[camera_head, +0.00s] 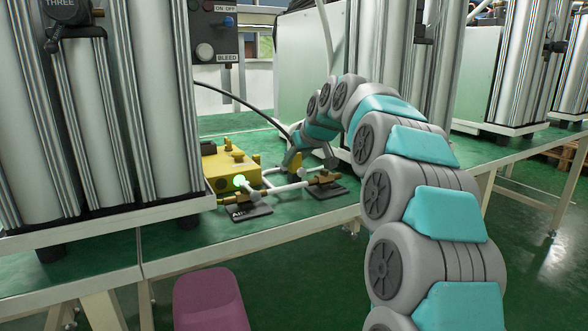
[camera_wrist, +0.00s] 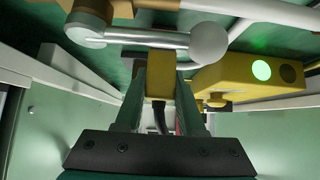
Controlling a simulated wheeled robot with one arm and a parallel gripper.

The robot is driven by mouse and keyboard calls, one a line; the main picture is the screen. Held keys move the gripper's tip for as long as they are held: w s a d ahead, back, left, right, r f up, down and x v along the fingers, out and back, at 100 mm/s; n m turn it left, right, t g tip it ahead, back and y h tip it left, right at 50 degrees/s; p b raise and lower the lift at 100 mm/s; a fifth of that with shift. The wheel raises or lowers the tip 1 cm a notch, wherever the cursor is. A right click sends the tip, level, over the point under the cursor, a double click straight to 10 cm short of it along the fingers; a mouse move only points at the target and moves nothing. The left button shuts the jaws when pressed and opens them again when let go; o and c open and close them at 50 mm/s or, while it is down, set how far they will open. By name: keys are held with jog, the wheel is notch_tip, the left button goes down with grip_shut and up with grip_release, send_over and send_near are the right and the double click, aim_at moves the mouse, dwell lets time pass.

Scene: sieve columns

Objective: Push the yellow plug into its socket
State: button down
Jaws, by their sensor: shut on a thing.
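The yellow plug (camera_wrist: 159,84) sits between the two green fingers of my gripper (camera_wrist: 161,76) in the wrist view, and the fingers are shut on it. A dark cable trails from the plug toward the palm. In the head view my gripper (camera_head: 292,158) is low over the green bench, with a yellow part (camera_head: 295,163) at its tip. A yellow box (camera_head: 230,168) with a lit green lamp stands just left of it; the box also shows in the wrist view (camera_wrist: 228,75). I cannot make out the socket opening or whether the plug touches it.
White pipes with brass fittings (camera_head: 322,178) lie close to my gripper on the bench (camera_head: 290,214). A silver rod with a round end (camera_wrist: 208,44) crosses just beyond the fingers. Tall metal columns (camera_head: 100,110) stand at left. A black hose (camera_head: 240,99) arcs behind.

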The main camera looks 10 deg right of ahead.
jog(key=shift+r+p, duration=1.15)
jog(key=shift+r, duration=1.1)
jog(key=shift+s, duration=0.1)
jog(key=s+d+r+b, duration=0.2)
jog(key=s+d+b, duration=0.1)
jog(key=s, duration=0.6)
jog(key=shift+s, duration=0.2)
jog(key=shift+r, duration=0.1)
